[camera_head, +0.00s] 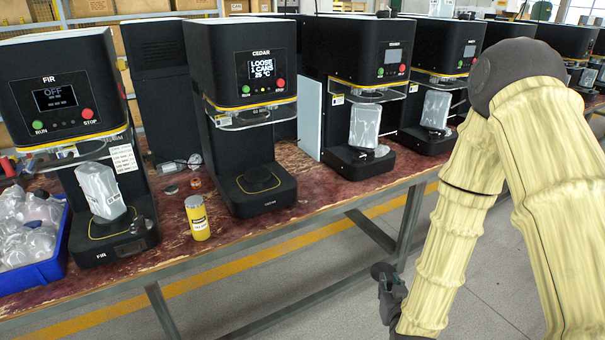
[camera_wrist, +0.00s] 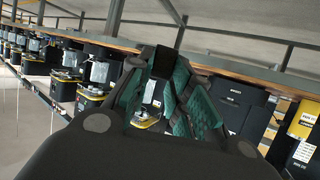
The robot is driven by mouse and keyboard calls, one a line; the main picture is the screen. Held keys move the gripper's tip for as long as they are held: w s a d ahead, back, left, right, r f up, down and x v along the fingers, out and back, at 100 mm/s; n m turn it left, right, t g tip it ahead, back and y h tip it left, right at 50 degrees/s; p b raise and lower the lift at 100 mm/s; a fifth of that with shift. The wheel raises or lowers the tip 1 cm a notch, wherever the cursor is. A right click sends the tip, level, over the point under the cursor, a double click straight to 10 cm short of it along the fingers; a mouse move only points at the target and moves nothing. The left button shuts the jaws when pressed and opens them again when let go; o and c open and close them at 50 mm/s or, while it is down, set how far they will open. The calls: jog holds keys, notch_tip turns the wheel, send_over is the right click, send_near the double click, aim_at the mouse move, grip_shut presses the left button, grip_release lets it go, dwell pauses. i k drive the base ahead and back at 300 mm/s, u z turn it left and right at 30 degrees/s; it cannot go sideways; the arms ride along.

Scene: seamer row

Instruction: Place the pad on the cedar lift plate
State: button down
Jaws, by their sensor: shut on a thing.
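The cedar machine (camera_head: 245,75) is the black one labelled CEDAR, with a lit screen reading LOOSE. Its lift plate (camera_head: 258,180) is a dark round piece within a yellow outline on the machine's base, with no can or pouch on it. My gripper (camera_head: 388,283) is low in front of the bench, to the right of cedar and apart from it. In the wrist view, its green-lined fingers (camera_wrist: 163,85) are closed on a small black block, which looks like the pad (camera_wrist: 164,61). The fingers hide part of it.
A yellow can (camera_head: 197,218) stands left of cedar's base. The fir machine (camera_head: 68,120) holds a grey-white pouch (camera_head: 101,190); a blue bin (camera_head: 45,268) of clear items is beside it. More machines stand right. A clear guard (camera_head: 250,117) hangs above the lift plate.

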aim_at(256, 173)
jog(key=z, duration=1.6)
jog(key=i, duration=1.35)
jog(key=u, duration=2.75)
